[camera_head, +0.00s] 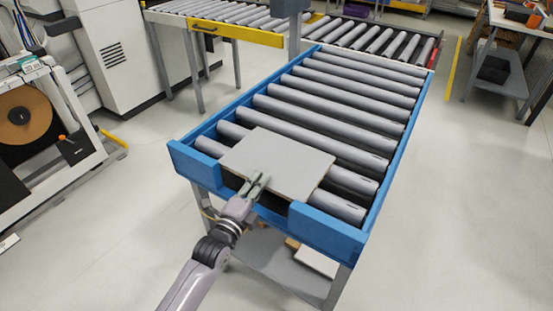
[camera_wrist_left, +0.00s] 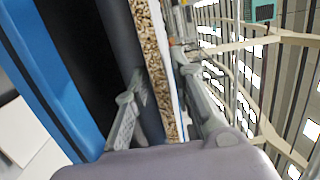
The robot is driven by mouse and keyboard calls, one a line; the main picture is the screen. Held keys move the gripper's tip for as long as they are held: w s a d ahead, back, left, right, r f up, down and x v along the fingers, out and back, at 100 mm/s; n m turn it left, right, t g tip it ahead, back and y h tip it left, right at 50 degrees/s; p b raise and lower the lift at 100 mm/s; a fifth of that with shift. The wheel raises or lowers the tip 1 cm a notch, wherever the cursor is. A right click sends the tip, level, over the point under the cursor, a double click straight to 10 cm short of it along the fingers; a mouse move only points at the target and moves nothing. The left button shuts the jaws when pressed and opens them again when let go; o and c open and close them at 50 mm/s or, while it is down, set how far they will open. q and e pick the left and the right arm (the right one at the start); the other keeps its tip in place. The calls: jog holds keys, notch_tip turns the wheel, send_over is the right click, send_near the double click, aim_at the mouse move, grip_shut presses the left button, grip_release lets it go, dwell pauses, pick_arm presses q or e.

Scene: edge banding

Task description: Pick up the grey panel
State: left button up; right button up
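The grey panel (camera_head: 277,161) lies flat on the rollers at the near end of the blue-framed conveyor. My left gripper (camera_head: 257,184) is at the panel's near edge. In the left wrist view the panel's speckled chipboard edge (camera_wrist_left: 161,70) runs between the two fingers of my left gripper (camera_wrist_left: 163,82). One finger is close along the panel's pale face. A narrow dark gap shows between the other finger and the panel, so the fingers look open around it. Firm contact is not visible. My right gripper is in neither view.
The conveyor's blue end plate (camera_head: 325,229) stands close beside my left arm, with an opening where the gripper is. Grey rollers (camera_head: 335,100) stretch clear behind the panel. A lower shelf (camera_head: 265,262) is underneath. A second conveyor (camera_head: 230,12) crosses at the back.

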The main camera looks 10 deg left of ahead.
pick_arm(q)
jog(key=shift+x, duration=0.85)
jog(key=shift+s, duration=0.1)
jog(key=shift+c, duration=0.2)
grip_shut()
jog(key=shift+r, duration=0.1)
